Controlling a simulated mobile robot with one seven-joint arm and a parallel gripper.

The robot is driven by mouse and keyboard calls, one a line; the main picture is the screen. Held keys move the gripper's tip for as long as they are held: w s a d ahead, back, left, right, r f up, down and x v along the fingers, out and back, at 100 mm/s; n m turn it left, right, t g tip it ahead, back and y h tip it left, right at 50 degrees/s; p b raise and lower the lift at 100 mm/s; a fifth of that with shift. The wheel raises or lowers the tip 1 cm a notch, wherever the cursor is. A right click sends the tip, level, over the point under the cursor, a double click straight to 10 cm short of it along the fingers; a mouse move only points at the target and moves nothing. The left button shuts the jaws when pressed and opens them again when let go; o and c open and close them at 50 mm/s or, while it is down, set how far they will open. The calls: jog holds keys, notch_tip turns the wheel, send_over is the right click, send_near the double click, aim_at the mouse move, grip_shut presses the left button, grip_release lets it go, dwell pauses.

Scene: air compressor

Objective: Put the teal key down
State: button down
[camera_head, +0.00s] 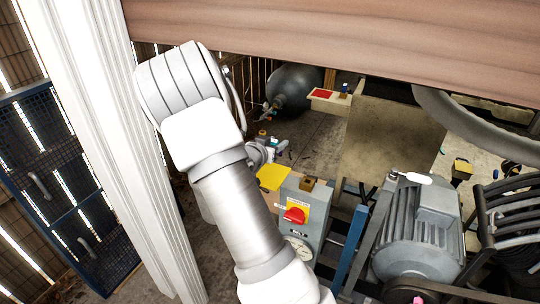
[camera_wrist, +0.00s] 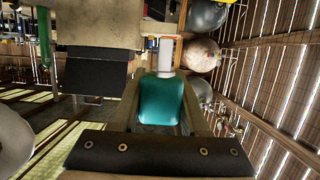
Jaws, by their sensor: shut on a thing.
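The teal key (camera_wrist: 159,101) shows in the wrist view, with its teal grip between the two fingers of my gripper (camera_wrist: 162,100). The gripper is shut on it. The key's pale shaft (camera_wrist: 166,54) points toward the top of the picture, beside a beige block. I cannot tell whether the shaft touches anything. In the head view my arm hides much of the middle, and I cannot make out the key there.
A grey control box (camera_head: 302,222) with a red switch stands beside the arm. A yellow panel (camera_head: 272,177) is next to it. A ribbed grey motor (camera_head: 417,235) is at right. A small board (camera_head: 330,101) with a red patch is further back. A white post (camera_head: 100,130) stands at left.

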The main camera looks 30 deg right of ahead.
jog(key=shift+w+a+f, duration=0.5)
jog(key=shift+w+a, duration=0.05)
jog(key=shift+w, duration=0.1)
jog(key=shift+f, duration=2.05)
jog(key=shift+f+b, duration=0.25)
jog(key=shift+b, duration=0.2)
jog(key=shift+c, duration=2.1)
grip_release()
jog(key=shift+r, duration=0.1)
jog(key=shift+r, duration=0.1)
